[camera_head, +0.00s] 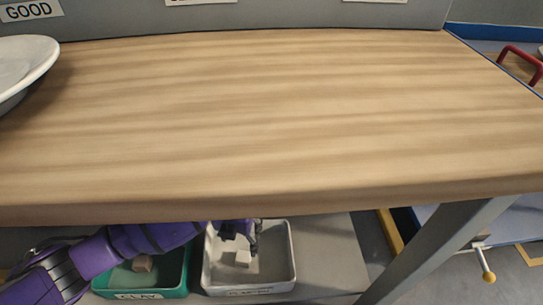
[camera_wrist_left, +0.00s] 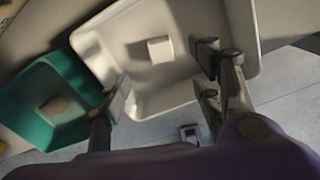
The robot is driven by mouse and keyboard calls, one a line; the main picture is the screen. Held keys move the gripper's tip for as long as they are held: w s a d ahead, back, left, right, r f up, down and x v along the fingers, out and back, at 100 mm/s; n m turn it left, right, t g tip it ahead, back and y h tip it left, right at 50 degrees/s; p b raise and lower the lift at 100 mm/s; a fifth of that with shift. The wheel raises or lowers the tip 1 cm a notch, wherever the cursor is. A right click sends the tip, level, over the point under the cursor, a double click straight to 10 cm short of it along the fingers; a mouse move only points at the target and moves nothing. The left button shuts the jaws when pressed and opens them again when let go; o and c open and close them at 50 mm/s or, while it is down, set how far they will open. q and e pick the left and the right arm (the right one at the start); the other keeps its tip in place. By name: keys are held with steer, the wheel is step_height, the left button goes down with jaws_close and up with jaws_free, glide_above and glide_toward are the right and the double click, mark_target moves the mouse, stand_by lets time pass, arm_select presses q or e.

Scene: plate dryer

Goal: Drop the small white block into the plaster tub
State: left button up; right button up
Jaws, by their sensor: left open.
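The small white block (camera_head: 243,258) lies on the floor of the white tub (camera_head: 291,262) on the shelf below the worktop. The tub's label is too blurred to read surely. In the wrist view the block (camera_wrist_left: 160,50) also lies inside the white tub (camera_wrist_left: 150,103). My left gripper (camera_head: 252,236) is above this tub, its arm passing over the green tub. In the wrist view its fingers (camera_wrist_left: 158,82) are spread wide with nothing between them, apart from the block. My right gripper is not in view.
A green tub (camera_head: 184,278) labelled CLAY stands left of the white tub and holds a pinkish-brown block (camera_head: 142,263). The wooden worktop (camera_head: 280,120) overhangs the shelf. A white plate (camera_head: 25,70) is at its left edge. A grey table leg (camera_head: 440,245) stands to the right.

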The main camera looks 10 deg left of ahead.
arm_select(q)
step_height(320, 180, up, 12)
stand_by(0.6)
